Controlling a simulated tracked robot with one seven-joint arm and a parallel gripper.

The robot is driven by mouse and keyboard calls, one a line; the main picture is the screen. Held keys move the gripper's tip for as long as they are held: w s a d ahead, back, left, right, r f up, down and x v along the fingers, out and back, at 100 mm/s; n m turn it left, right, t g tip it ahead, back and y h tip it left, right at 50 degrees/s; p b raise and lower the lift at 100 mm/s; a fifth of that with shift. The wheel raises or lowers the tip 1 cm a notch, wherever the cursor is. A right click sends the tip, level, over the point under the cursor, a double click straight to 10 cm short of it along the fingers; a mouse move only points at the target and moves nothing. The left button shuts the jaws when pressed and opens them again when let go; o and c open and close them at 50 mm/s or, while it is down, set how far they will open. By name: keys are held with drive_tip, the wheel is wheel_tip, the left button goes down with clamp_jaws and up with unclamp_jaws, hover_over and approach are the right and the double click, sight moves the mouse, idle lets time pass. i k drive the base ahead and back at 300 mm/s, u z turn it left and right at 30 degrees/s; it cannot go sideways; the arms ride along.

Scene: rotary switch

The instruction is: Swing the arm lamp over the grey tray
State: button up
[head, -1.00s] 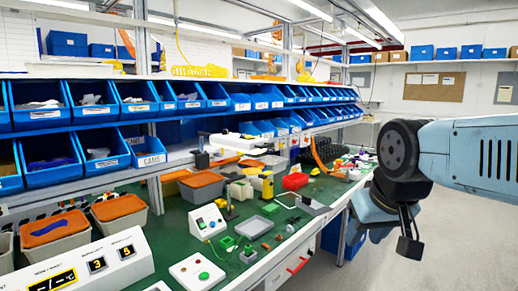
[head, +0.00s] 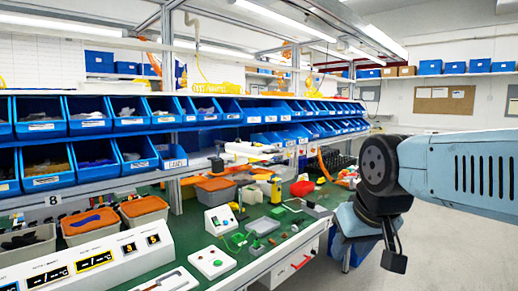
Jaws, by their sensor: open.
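A white arm lamp (head: 250,149) with a long flat head reaches out level from the shelf side, above the back of the green bench. The lamp head is not above the tray. My arm (head: 455,172) fills the right side and bends down at a dark joint, past the bench's right edge. A small dark block (head: 394,262) hangs from its lower part. My gripper's fingers do not show. The arm is well apart from the lamp.
Blue bins line the shelves. The floor at right is clear.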

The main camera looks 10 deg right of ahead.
sight(264, 152)
drive_tip(key=u, duration=0.1)
drive_tip(key=i, duration=1)
drive_tip(key=z, duration=0.05)
